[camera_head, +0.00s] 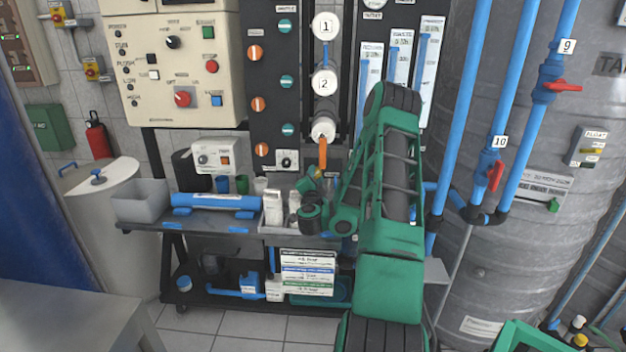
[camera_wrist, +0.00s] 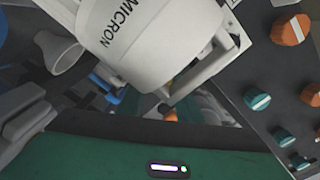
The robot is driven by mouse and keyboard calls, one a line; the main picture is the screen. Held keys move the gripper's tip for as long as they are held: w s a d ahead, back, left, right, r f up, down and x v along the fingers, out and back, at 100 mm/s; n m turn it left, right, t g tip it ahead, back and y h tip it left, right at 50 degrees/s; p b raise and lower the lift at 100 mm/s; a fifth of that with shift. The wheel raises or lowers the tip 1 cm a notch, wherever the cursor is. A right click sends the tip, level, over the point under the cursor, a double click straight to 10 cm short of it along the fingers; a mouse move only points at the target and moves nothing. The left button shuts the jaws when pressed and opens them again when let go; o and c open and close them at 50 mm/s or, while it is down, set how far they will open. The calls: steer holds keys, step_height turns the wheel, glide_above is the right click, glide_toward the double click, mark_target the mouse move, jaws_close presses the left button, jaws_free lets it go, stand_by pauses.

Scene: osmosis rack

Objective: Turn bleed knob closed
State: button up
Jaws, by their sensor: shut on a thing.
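My gripper (camera_head: 318,178) reaches up from my green arm to just below the lowest of the white round filter caps (camera_head: 323,130). An orange piece (camera_head: 322,152) hangs between that cap and my gripper. In the wrist view, a white housing marked MICRON (camera_wrist: 150,35) fills the top middle, close in front of my gripper (camera_wrist: 172,105). A small orange spot shows between my jaws there. My gripper is shut on a small part, taken as the bleed knob. The knob itself is mostly hidden by the jaws, and its turn angle cannot be read.
A black panel carries orange knobs (camera_head: 258,104) and teal knobs (camera_head: 287,82), close at the right in the wrist view. A bench (camera_head: 150,224) with bottles and a grey bin (camera_head: 142,201) stands below. Blue pipes (camera_head: 473,110) and a large tank (camera_head: 470,265) stand right.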

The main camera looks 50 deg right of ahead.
steer(key=shift+w+a+m, duration=0.1)
steer(key=shift+a+m, duration=0.05)
steer(key=shift+m, duration=1.35)
steer(key=o, duration=1)
steer(key=shift+o, duration=0.2)
steer(key=v, duration=1)
steer(key=shift+s+a, duration=0.25)
steer(key=shift+s, duration=0.05)
